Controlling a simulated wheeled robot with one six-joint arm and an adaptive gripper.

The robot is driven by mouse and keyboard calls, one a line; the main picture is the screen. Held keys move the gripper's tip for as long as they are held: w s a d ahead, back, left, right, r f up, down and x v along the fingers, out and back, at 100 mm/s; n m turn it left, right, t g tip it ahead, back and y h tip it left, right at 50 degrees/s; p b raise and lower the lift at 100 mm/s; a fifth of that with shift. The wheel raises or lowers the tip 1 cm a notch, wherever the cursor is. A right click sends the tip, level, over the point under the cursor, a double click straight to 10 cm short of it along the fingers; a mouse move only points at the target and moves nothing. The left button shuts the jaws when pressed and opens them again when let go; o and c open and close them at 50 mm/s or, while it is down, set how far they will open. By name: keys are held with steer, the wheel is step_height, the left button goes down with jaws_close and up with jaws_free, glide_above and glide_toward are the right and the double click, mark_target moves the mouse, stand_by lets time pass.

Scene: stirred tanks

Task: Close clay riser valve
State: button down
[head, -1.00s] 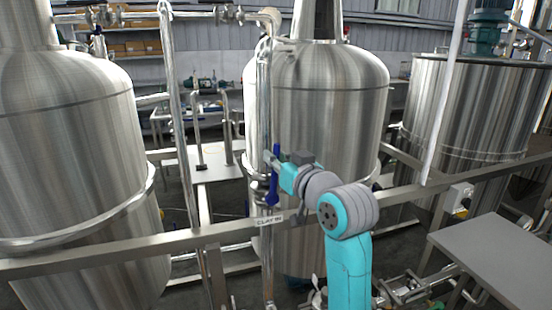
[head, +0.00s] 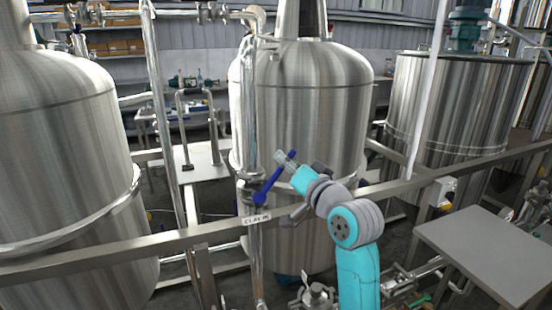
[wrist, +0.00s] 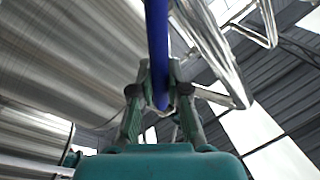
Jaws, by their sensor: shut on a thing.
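The valve's blue lever handle (head: 272,178) is on the vertical steel riser pipe (head: 249,125), in front of the middle tank. The handle slants up to the right from the pipe, and its lower end hangs beside it. A white label (head: 257,220) starting with "CLAY" is on the rail just below. My gripper (head: 287,161) is shut on the upper part of the handle. In the wrist view the blue handle (wrist: 157,45) runs between the two fingers of my gripper (wrist: 160,82). The valve body is partly hidden by the handle.
A steel rail (head: 200,236) crosses in front of the tanks below the handle. Large tanks stand at left (head: 70,150), middle (head: 310,110) and right (head: 450,100). A grey table (head: 485,250) is at the lower right.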

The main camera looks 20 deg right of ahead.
steer(key=d+f+m+t+h, duration=0.1)
steer(key=d+f+m, duration=0.3)
steer(key=f+m, duration=0.4)
steer(key=shift+f+m+h, duration=0.25)
steer(key=shift+m+h, duration=0.55)
steer(key=shift+m, duration=1.3)
steer(key=shift+f, duration=0.1)
steer(key=c, duration=1.2)
jaws_free()
steer(key=shift+o, duration=0.3)
steer(key=s+f, duration=0.2)
steer(key=s, duration=0.9)
steer(key=shift+s, duration=0.35)
steer(key=shift+f, duration=0.1)
